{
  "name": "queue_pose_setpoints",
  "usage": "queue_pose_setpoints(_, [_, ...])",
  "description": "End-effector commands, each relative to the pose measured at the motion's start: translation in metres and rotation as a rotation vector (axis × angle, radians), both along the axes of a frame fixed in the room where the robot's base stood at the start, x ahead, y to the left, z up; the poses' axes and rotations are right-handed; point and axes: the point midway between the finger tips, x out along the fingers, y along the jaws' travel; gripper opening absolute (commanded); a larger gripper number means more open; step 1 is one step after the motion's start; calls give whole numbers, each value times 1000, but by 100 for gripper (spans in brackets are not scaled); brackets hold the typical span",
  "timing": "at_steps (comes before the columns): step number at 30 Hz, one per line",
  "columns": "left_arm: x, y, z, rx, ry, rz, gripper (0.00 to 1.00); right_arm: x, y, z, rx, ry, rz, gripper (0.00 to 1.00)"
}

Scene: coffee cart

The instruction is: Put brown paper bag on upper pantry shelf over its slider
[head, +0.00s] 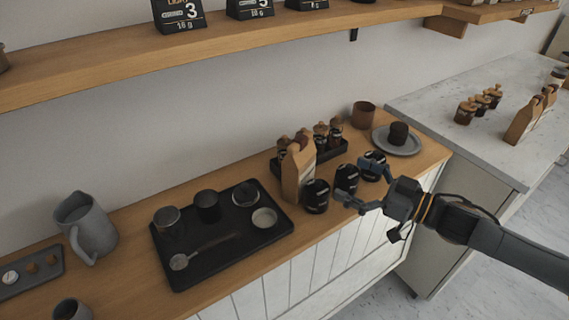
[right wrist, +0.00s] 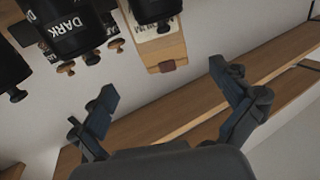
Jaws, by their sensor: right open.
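A brown paper bag (head: 298,172) stands upright on the wooden counter, behind and left of the black jars. It also shows inverted at the top of the right wrist view (right wrist: 165,50), with a pale label. My right gripper (head: 360,182) is open and empty, to the right of the bag by the black jars and apart from the bag. In the right wrist view its two spread fingers (right wrist: 162,82) have only air between them. I cannot make out a slider. My left gripper is not in view.
Black jars (head: 316,197) stand beside the bag, with a rack of small bottles (head: 330,152) behind. A black tray (head: 225,265) with cups lies left. A plate (head: 412,146) and brown cup (head: 363,114) are right. More brown bags (head: 522,122) stand on the marble counter.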

Motion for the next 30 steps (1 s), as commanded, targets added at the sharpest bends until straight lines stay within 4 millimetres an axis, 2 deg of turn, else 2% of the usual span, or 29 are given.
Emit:
queue_pose_setpoints(6, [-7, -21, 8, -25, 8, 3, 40, 22, 38, 3, 2, -2, 3, 100])
queue_pose_setpoints(10, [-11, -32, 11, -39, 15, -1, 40, 34, 56, 2, 0, -1, 1, 100])
queue_pose_setpoints(17, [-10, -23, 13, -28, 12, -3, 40, 43, 71, 3, 0, -2, 0, 100])
queue_pose_setpoints(21, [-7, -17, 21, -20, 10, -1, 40, 51, 88, 10, 1, -2, 2, 100])
queue_pose_setpoints(26, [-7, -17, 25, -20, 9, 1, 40, 62, 107, 10, 0, -1, 0, 100])
queue_pose_setpoints(30, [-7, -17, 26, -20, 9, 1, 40, 67, 114, 9, -1, -2, -1, 100])
